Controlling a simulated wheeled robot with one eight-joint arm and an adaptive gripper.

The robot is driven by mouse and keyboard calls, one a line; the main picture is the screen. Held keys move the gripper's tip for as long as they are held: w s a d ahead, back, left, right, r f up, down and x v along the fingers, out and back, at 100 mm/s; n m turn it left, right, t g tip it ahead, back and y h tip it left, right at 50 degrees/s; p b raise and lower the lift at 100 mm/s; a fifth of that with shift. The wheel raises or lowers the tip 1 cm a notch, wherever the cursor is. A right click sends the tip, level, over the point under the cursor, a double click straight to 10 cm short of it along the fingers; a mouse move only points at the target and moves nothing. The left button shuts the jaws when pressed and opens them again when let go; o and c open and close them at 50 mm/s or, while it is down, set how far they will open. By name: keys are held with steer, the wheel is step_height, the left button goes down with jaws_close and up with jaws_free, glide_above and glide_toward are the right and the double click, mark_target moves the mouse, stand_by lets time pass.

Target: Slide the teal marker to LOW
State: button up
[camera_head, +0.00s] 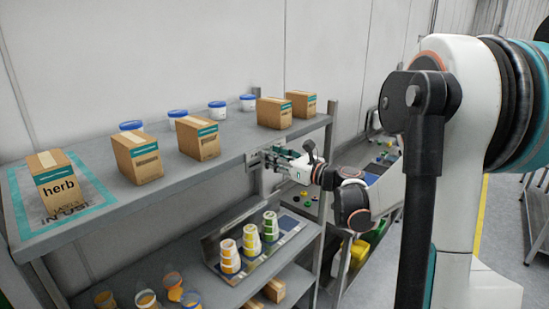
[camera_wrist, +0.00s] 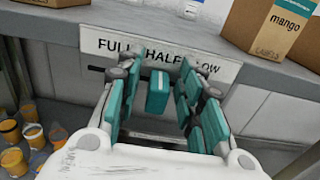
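A white label plate (camera_wrist: 230,72) reading FULL, HALF, LOW is fixed to the shelf's front edge; it also shows in the head view (camera_head: 254,159). The teal marker (camera_wrist: 157,92) sits on a dark rail below the plate, in front of the HALF word, left of LOW. My gripper (camera_wrist: 160,78) is open around the marker, with one teal-padded finger on its left and one on its right. Gaps show on both sides, so the fingers do not appear to touch it. In the head view my gripper (camera_head: 280,158) is at the shelf edge, and the marker cannot be made out.
The upper shelf (camera_head: 225,150) holds several cartons, including the mango carton (camera_wrist: 275,25), and blue-lidded tubs (camera_head: 217,109). A lower shelf (camera_head: 205,274) holds stacked cups (camera_head: 230,257) below my gripper. Orange cups (camera_wrist: 35,135) show at the lower left of the wrist view.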

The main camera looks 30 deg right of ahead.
jaws_close()
steer(key=d, duration=0.1)
steer(key=w+d+b, duration=0.1)
steer(key=d, duration=0.1)
steer(key=d+b, duration=0.1)
steer(key=d, duration=0.1)
steer(key=shift+w, duration=0.4)
steer(key=shift+o, duration=1.4)
jaws_free()
steer(key=shift+d, duration=0.15)
steer(key=v, duration=1.2)
